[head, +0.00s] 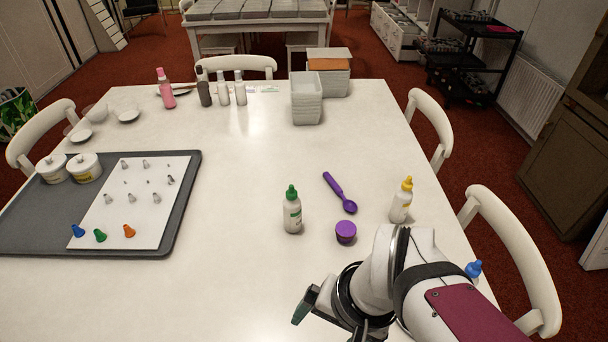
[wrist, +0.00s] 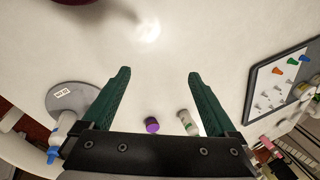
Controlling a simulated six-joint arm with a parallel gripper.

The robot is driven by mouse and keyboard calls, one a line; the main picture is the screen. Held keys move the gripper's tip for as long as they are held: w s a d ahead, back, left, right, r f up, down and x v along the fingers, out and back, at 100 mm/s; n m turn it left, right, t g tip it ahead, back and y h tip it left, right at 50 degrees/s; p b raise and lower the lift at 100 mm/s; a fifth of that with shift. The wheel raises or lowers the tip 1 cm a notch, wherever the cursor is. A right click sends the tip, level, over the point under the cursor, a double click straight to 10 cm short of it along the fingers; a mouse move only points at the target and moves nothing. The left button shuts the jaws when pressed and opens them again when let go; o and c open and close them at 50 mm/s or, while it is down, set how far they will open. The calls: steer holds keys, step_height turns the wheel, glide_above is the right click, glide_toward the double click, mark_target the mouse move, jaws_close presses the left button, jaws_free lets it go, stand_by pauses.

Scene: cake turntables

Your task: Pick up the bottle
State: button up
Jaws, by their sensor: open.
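A white bottle with a green cap (head: 292,211) stands upright near the middle of the table; it also shows beyond my gripper's palm in the wrist view (wrist: 187,122). A yellow-capped bottle (head: 401,202) stands to its right. A blue-capped bottle (head: 474,269) is partly hidden behind my arm and shows at lower left in the wrist view (wrist: 54,153). My gripper (wrist: 158,74) is open and empty, with its two green fingers apart over bare table. In the head view it is low in the picture, nearer than the green-capped bottle and apart from it.
A purple tub (head: 346,232) and purple scoop (head: 341,192) lie near the green-capped bottle. A grey tray (head: 185,212) with nozzles is at left. Several bottles, including a pink one (head: 165,90), and stacked containers (head: 306,101) stand at the back. A grey disc (wrist: 74,97) shows in the wrist view.

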steer(key=w+a+f+t, duration=0.15)
steer(key=w+a, duration=0.25)
steer(key=w, duration=0.4)
steer(key=w+a+f+t, duration=0.1)
steer(key=w+a+t, duration=0.2)
steer(key=w, duration=0.5)
steer(key=t+h, duration=1)
glide_toward(296, 196)
step_height(296, 196, down, 3)
steer(key=s+a, duration=0.1)
steer(key=s, duration=0.1)
steer(key=shift+t, duration=0.25)
steer(key=x, duration=1)
steer(key=a+x, duration=0.1)
steer(key=x, duration=0.4)
steer(key=shift+w+f, duration=0.35)
steer(key=shift+f, duration=0.05)
jaws_close()
